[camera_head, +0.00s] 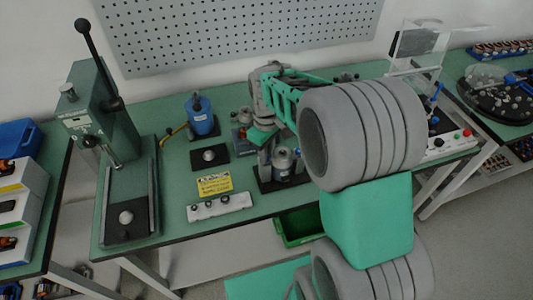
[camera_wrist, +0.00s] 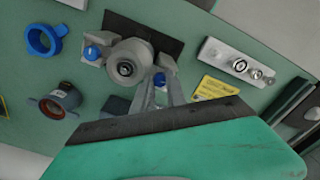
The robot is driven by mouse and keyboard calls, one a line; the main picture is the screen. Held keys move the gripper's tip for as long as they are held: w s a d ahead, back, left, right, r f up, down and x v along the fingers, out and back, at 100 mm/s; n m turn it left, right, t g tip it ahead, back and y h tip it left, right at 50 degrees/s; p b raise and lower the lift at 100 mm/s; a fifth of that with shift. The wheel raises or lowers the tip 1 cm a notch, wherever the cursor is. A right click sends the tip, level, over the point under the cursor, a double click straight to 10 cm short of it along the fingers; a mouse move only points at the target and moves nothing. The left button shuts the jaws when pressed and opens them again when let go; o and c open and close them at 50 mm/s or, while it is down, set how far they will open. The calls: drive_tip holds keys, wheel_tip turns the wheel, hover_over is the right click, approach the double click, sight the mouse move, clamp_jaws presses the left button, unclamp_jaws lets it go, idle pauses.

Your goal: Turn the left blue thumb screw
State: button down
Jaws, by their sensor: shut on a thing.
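A grey fixture with a round metal part (camera_wrist: 127,64) stands on a dark plate on the green bench. One blue thumb screw (camera_wrist: 92,53) shows left of the round part in the wrist view, clear of my gripper. Another blue thumb screw (camera_wrist: 160,79) shows on the other side, at the tips of my gripper (camera_wrist: 161,94). My gripper is shut on this screw, and the fingers partly hide it. In the head view, the round part (camera_head: 283,160) is right of my gripper (camera_head: 265,153); my arm reaches in from the right. The screws are not clear there.
A yellow label (camera_head: 215,184) and a pale strip with knobs (camera_head: 220,207) lie left of the fixture. A blue cylinder (camera_head: 201,116) stands behind them. A green press (camera_head: 100,115) fills the left end; a control box (camera_head: 447,143) is at right. A blue ring (camera_wrist: 43,40) shows in the wrist view.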

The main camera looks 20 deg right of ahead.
idle(0.4)
drive_tip(key=c, duration=1.3)
unclamp_jaws()
